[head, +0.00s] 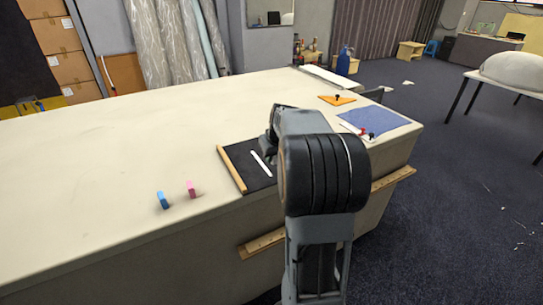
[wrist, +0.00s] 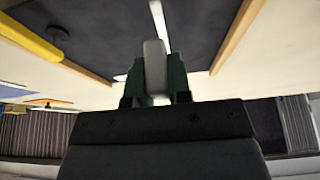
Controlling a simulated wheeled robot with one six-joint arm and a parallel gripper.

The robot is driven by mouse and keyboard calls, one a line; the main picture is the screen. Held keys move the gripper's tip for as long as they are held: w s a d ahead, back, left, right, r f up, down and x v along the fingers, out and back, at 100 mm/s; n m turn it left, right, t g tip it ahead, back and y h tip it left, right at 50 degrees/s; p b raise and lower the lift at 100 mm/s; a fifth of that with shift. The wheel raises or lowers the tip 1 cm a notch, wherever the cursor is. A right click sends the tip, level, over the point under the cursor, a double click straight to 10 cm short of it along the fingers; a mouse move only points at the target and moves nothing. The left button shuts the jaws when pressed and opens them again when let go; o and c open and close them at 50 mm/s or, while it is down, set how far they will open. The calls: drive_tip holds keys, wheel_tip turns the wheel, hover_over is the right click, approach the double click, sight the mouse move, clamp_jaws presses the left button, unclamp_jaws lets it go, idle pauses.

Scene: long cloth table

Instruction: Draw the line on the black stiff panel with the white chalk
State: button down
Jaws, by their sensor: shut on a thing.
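The black panel (head: 238,161) lies on the cloth table near its front edge, with a wooden strip (head: 232,169) along its left side. A straight white line (head: 262,164) shows on it. In the wrist view the panel (wrist: 100,30) fills the upper part, and the white line (wrist: 159,18) runs down toward my gripper. My gripper (wrist: 154,80) has green fingers shut on the pale chalk (wrist: 154,58), which points at the panel. I cannot tell whether its tip touches. In the head view my arm hides the chalk and the panel's right part.
A blue block (head: 162,200) and a pink block (head: 191,189) stand left of the panel. An orange triangle (head: 337,99) and a blue cloth (head: 374,121) lie to the right. A yellow bar (wrist: 28,36) shows at left in the wrist view. The table's left is clear.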

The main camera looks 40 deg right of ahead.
sight(268, 173)
idle(0.3)
drive_tip(key=shift+f+b, duration=2.4)
drive_tip(key=shift+f, duration=0.6)
drive_tip(key=shift+f+b, duration=0.4)
drive_tip(key=shift+f, duration=0.1)
drive_tip(key=shift+r, duration=0.1)
drive_tip(key=shift+w+d+r+p, duration=0.15)
drive_tip(key=shift+w+p, duration=0.3)
drive_tip(key=shift+w, duration=0.3)
drive_tip(key=shift+w+d+p, duration=0.1)
drive_tip(key=shift+w+p, duration=0.3)
drive_tip(key=shift+w, duration=0.55)
drive_tip(key=shift+w+f, duration=0.2)
drive_tip(key=shift+f, duration=0.05)
drive_tip(key=shift+s, duration=0.1)
drive_tip(key=shift+s+b, duration=0.55)
drive_tip(key=shift+s, duration=0.45)
